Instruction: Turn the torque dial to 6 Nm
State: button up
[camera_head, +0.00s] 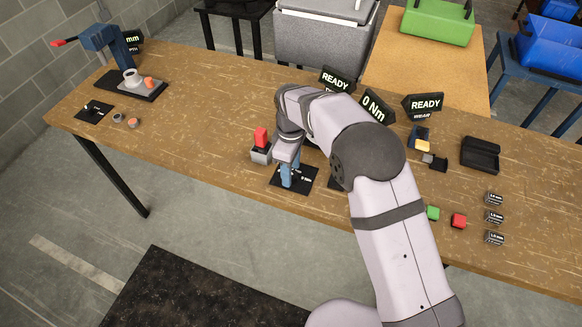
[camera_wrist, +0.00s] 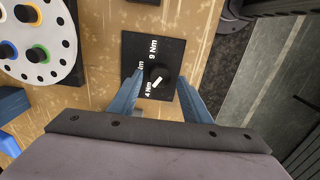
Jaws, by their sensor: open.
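The torque dial (camera_wrist: 158,75) is a dark knob with a short white mark on a black plate (camera_wrist: 169,44) in the wrist view. "9 Nm" and "4 Nm" show on the plate; another label is partly hidden by the left finger. The mark lies slantwise near "4 Nm". My gripper (camera_wrist: 159,84) is open, with one blue finger on each side of the knob; contact is unclear. In the head view, my gripper (camera_head: 287,183) points down over the plate (camera_head: 305,184), hiding the knob. A sign (camera_head: 377,106) behind reads "0 Nm".
A grey box with a red top (camera_head: 261,147) stands close left of my gripper. A white disc with coloured rings (camera_wrist: 62,63) lies beside the plate. "READY" signs (camera_head: 336,79) stand behind. The table's left-middle is clear.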

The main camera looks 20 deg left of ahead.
jog(key=shift+f, duration=0.3)
jog(key=c, duration=1)
jog(key=shift+c, duration=0.2)
jog(key=shift+m, duration=0.4)
jog(key=m, duration=0.5)
jog(key=shift+w+b, duration=0.1)
jog(key=shift+b, duration=0.2)
jog(key=m, duration=0.6)
jog(key=shift+w+d, duration=0.1)
